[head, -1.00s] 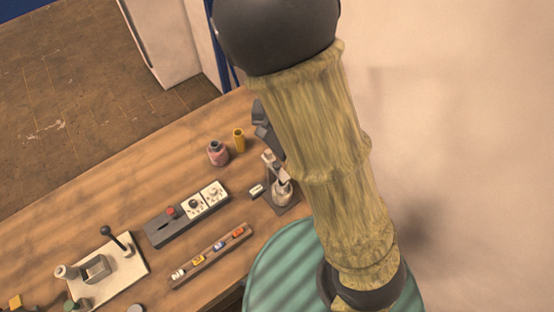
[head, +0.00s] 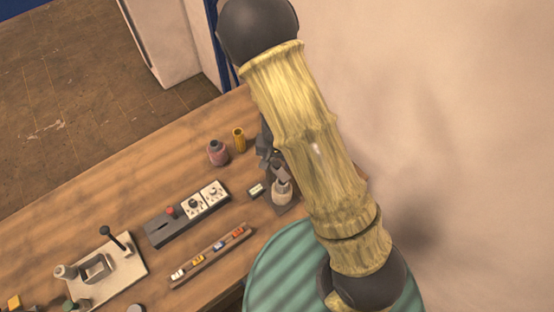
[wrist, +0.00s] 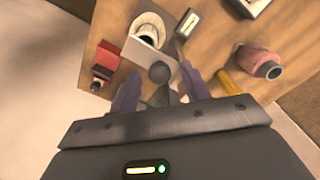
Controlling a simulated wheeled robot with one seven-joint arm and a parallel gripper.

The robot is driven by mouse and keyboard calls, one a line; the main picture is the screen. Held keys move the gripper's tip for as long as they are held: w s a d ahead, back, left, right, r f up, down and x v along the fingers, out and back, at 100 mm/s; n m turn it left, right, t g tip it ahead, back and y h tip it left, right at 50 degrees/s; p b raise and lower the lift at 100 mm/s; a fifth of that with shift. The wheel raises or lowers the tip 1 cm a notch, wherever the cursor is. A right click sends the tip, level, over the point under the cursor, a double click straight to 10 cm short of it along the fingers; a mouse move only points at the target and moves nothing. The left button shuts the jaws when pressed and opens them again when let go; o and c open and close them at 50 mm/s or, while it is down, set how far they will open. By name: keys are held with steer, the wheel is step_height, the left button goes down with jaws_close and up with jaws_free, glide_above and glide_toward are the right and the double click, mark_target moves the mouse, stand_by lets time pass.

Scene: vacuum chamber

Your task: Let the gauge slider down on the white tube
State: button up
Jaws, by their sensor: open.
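The white tube (head: 281,187) stands on a dark base on the wooden bench, partly behind my arm in the head view. The wrist view shows its round white end (wrist: 150,25) near the top, beside a pale plate. A small gauge display (wrist: 187,22) lies beside it; it also shows in the head view (head: 256,189). My gripper (wrist: 160,82) is open, with a grey rounded knob (wrist: 158,72) between its fingers. I cannot tell whether the fingers touch it. The gauge slider itself is not clearly distinguishable.
The wrist view shows a red block (wrist: 112,54) to the left. A dark control box (head: 187,213), a rail of small coloured pieces (head: 210,257) and a plate with a lever (head: 100,275) lie farther left.

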mark_target(277, 163)
steer(key=shift+c, duration=0.5)
steer(key=c, duration=0.7)
step_height(277, 163, down, 4)
steer(key=b, duration=0.4)
steer(key=shift+f, duration=0.1)
steer(key=o, duration=0.8)
